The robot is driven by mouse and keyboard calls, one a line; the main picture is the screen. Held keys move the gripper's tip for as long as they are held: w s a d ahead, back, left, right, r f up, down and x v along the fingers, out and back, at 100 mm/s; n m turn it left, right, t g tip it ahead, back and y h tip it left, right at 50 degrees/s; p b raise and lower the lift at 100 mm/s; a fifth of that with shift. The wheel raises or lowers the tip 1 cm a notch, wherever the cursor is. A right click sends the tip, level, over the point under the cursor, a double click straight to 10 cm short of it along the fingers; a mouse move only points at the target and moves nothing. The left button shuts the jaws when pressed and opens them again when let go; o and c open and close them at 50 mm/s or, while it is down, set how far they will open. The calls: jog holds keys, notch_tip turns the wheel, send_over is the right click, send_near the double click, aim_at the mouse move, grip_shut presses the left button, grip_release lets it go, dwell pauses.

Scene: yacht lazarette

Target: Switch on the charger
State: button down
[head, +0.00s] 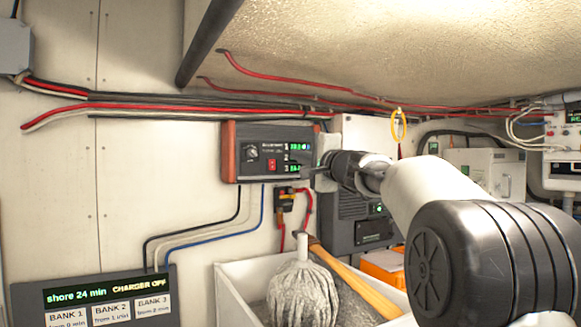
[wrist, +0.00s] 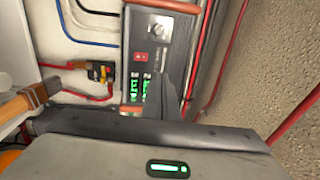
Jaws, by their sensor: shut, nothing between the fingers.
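The charger (head: 270,152) is a dark grey box with red-orange ends on the back wall. My gripper (head: 316,172) is shut and empty, by the charger's right end. In the wrist view the gripper (wrist: 171,88) partly covers the panel beside the displays. Its tips are apart from the switch; contact with the panel cannot be told. A status panel (head: 95,295) reads "CHARGER OFF".
Cables run along the wall and below the charger. A white bin (head: 235,295) holds a mop (head: 302,292) and a wooden handle (head: 355,277). A slanted ceiling (head: 380,50) is overhead. A grey unit (head: 357,205) stands behind my arm.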

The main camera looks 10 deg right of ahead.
jog(key=shift+s+d, duration=0.1)
jog(key=shift+s, duration=0.3)
jog(key=s+a+f+n+g+p, duration=0.1)
jog(key=s+a+f+n+g, duration=0.2)
jog(key=s+a+f+n, duration=0.45)
jog(key=s+a+f+n+g, duration=0.2)
jog(key=s+a+f+g, duration=0.25)
jog(key=s, duration=0.65)
jog(key=s+d+f+n+g+h+p, duration=0.1)
jog(key=s+d+f+n+g+h, duration=0.1)
jog(key=s+f, duration=0.9)
jog(key=s+d+f+n+g+h+p, duration=0.1)
jog(key=s+d+f+n+g+h, duration=0.2)
jog(key=s+d+f, duration=0.3)
jog(key=s+f+h, duration=0.1)
jog(key=s+f, duration=0.3)
jog(key=s, duration=0.5)
jog(key=shift+s+d+f+p, duration=0.4)
